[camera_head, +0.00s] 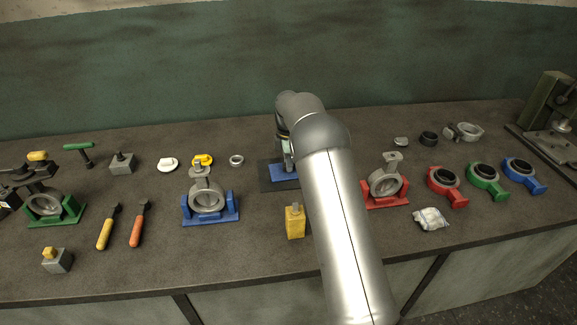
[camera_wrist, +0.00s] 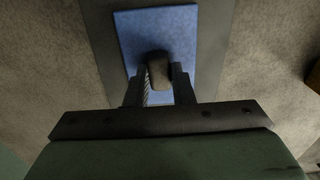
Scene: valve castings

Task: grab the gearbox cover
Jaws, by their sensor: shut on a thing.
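The gearbox cover appears to be the blue rectangular plate (camera_head: 279,176) with a dark grey rounded knob, at the middle of the bench. It also shows in the wrist view (camera_wrist: 133,35), with the knob (camera_wrist: 158,68) standing up from it. My gripper (camera_wrist: 159,82) is shut on the knob, one finger on each side. In the head view my gripper (camera_head: 288,163) points down over the plate, and my arm hides part of it. I cannot tell whether the plate rests on the dark mat or is slightly raised.
The dark mat (camera_head: 266,184) lies around the blue plate. A yellow block-like object (camera_head: 295,222) stands in front. A valve in a blue cradle (camera_head: 208,217) is at left, one in a red cradle (camera_head: 386,202) at right. Bare bench (camera_head: 250,245) shows at front left of the yellow object.

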